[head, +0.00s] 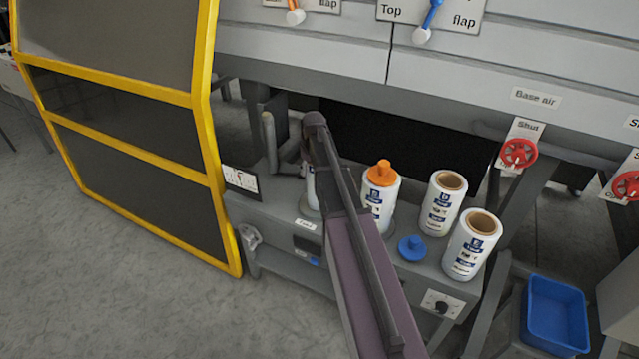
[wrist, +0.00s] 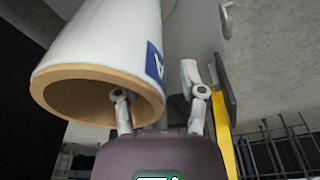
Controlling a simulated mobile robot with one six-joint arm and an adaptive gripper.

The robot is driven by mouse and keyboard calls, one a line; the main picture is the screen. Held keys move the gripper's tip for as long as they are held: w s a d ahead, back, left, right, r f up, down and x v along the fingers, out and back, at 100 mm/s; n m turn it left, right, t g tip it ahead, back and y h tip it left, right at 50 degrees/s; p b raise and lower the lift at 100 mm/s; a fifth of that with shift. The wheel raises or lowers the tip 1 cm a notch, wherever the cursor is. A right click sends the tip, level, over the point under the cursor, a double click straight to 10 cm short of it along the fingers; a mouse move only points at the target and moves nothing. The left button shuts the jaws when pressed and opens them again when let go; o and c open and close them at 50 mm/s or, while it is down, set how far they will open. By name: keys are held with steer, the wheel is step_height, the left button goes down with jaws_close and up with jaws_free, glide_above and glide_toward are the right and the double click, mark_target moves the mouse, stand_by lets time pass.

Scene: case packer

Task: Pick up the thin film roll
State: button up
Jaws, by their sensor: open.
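Several white film rolls with blue labels stand on a grey machine top in the head view. One roll (head: 310,190) is mostly hidden behind my arm. Another roll (head: 379,205) has an orange plug, and two rolls with open brown cores, one (head: 441,207) behind the other (head: 469,250), stand to the right. I cannot tell for certain which is the thin one. In the wrist view my gripper (wrist: 157,82) is open close to one roll (wrist: 105,45). Its left finger overlaps the open core, tip hidden, apparently inside it; its right finger is outside. The head view hides my gripper.
A loose blue plug (head: 412,248) lies between the rolls. A yellow-framed guard door (head: 205,130) stands at left. Red valve handles (head: 518,153) stick out at right, above a blue bin (head: 556,318). The floor at lower left is clear.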

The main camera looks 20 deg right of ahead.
stand_by(0.3)
jaws_close()
steer(key=shift+r, duration=0.15)
step_height(320, 180, up, 10)
steer(key=p, duration=1)
stand_by(0.8)
